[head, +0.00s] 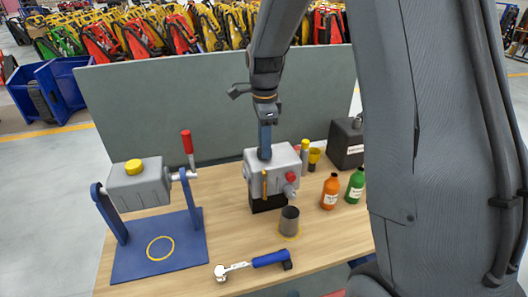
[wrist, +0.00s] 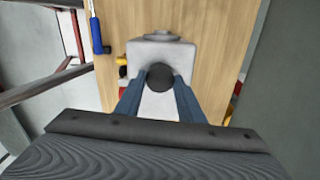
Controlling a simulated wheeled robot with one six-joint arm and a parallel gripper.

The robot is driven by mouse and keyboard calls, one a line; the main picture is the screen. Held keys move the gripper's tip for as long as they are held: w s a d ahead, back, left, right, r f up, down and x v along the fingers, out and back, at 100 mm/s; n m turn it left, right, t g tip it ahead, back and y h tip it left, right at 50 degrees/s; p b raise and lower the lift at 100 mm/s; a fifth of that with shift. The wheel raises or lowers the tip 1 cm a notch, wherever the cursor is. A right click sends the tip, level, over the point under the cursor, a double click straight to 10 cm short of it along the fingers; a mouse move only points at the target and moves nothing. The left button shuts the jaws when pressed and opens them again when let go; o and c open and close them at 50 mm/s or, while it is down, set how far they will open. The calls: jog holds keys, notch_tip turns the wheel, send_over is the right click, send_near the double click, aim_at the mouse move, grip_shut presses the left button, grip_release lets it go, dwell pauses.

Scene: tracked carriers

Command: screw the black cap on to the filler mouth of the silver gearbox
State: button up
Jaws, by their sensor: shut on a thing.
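The silver gearbox (head: 273,170) stands on a black block on the wooden bench, and its top shows in the wrist view (wrist: 150,52). My gripper (head: 265,152) points straight down at the top of the gearbox. In the wrist view its two blue fingers (wrist: 160,80) are shut on the round black cap (wrist: 160,76). The cap appears over the gearbox top. The filler mouth is hidden under the cap and fingers, so I cannot tell whether the cap touches it or how far it is on.
A blue stand with a grey tank (head: 139,187) is at left. A grey panel (head: 215,105) rises behind the bench.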

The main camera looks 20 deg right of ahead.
jog(key=shift+m, duration=0.6)
jog(key=m, duration=0.4)
jog(key=shift+m, duration=0.4)
jog(key=m, duration=0.5)
jog(key=o, duration=1)
jog(key=shift+c, duration=0.2)
